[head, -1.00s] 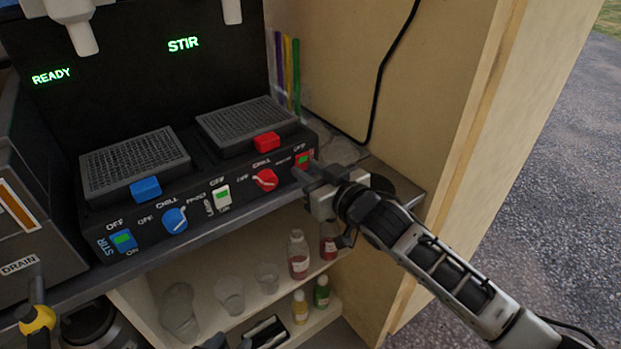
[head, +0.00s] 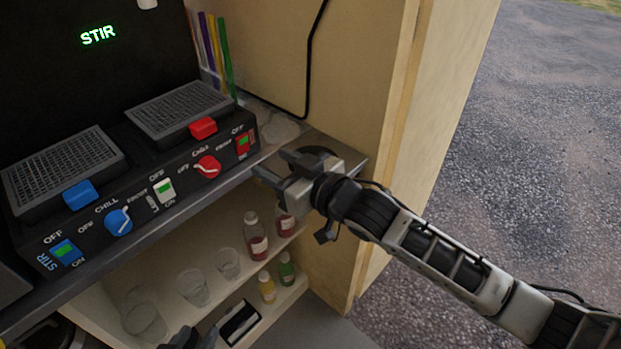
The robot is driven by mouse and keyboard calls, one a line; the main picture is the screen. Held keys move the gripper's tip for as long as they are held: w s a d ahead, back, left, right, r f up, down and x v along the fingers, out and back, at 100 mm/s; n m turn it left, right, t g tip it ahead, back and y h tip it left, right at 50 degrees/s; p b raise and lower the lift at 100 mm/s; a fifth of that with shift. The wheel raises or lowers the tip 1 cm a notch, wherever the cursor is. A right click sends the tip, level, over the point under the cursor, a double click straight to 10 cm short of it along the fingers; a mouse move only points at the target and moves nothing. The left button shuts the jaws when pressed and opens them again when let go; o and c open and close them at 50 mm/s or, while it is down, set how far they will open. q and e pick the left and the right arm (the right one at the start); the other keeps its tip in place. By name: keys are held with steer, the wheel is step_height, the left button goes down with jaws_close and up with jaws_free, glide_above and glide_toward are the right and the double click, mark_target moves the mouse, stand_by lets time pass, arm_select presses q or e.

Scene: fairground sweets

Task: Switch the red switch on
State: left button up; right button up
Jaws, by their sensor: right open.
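The red switch (head: 243,145) sits at the right end of the black machine's front panel, under an OFF label. It has a small green patch on its face; its rocker position is too small to tell. My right gripper (head: 272,164) is open and empty, just right of and below the red switch, with a visible gap between them. Its fingers point left towards the panel. Dark tips of what appears to be my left gripper (head: 190,339) show at the bottom edge; whether it is open or shut cannot be told.
A red knob (head: 207,167), white switch (head: 164,190), blue knob (head: 118,221) and blue switch (head: 66,252) share the panel. A red tab (head: 203,128) sits above. Bottles (head: 256,238) and glasses (head: 194,287) stand on shelves below. A wooden side wall (head: 352,80) rises behind the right gripper.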

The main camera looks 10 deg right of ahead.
steer(key=v, duration=0.9)
steer(key=shift+f, duration=0.1)
steer(key=s+d+f+m+g+h, duration=0.3)
steer(key=s+d+f+g+h, duration=0.3)
steer(key=s, duration=0.4)
steer(key=s+d+f+m+g+h, duration=0.25)
steer(key=s+d+f+g, duration=0.2)
steer(key=s+f, duration=0.55)
steer(key=w+a+t+y+p, duration=0.1)
steer(key=w+a+t+y, duration=0.1)
steer(key=w+a+t, duration=0.4)
steer(key=shift+f+t, duration=0.4)
steer(key=shift+t, duration=0.65)
steer(key=shift+w+n+y, duration=0.15)
steer(key=shift+n+y, duration=0.1)
